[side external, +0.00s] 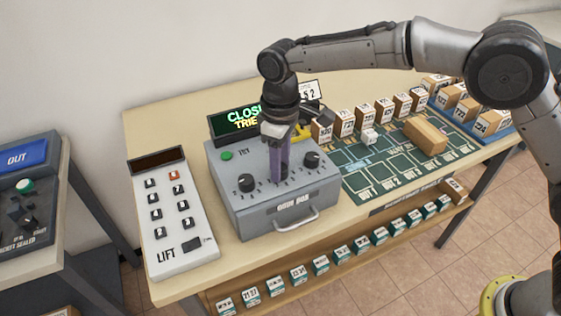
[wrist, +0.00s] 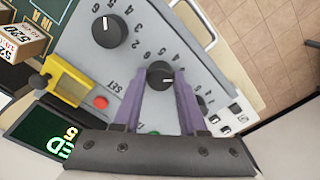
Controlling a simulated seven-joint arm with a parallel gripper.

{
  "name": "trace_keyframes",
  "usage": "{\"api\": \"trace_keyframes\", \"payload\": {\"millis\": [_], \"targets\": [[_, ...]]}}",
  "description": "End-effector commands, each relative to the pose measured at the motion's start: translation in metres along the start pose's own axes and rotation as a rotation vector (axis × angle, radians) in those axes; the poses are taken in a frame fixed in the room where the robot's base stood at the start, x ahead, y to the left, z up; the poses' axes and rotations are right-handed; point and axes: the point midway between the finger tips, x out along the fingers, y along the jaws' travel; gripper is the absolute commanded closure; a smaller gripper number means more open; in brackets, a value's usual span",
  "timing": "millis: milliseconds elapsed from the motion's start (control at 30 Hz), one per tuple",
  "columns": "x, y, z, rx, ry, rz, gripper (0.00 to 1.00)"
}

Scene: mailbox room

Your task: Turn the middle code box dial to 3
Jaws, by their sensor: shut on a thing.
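The grey code box (side external: 270,207) stands on the table with a handle at its front. Its middle dial (wrist: 160,74) is a black knob with a white mark, and the printed numbers around it are partly covered. My gripper (side external: 281,178) comes down from above with its purple fingers at the middle dial, hiding it in the side view. In the wrist view my gripper (wrist: 164,88) is shut on the middle dial, one finger on each side. I cannot tell which number the mark points at. The outer dials (side external: 246,182) and (side external: 312,159) stand free on either side.
A green-lettered display (side external: 237,120) sits behind the box. A red button (wrist: 100,103) and a yellow part (wrist: 66,82) lie close to my fingers. A lift keypad (side external: 172,215) is at left; a green sorting mat (side external: 380,178) with small parcels is at right.

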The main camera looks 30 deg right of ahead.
Motion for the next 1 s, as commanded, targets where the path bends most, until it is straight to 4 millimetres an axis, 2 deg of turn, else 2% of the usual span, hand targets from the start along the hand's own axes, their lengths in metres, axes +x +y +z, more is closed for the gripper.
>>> {"api": "trace_keyframes", "payload": {"millis": [333,367,500,833,1000], "targets": [[0.000,0.000,-0.001,-0.002,0.003,0.000,1.00],[0.000,0.000,-0.001,-0.002,0.003,0.000,0.55],[0.000,0.000,-0.001,-0.002,0.003,0.000,0.30],[-0.002,0.000,0.000,-0.001,0.002,0.000,0.29],[-0.019,0.000,-0.001,-0.001,0.005,0.001,0.29]]}}
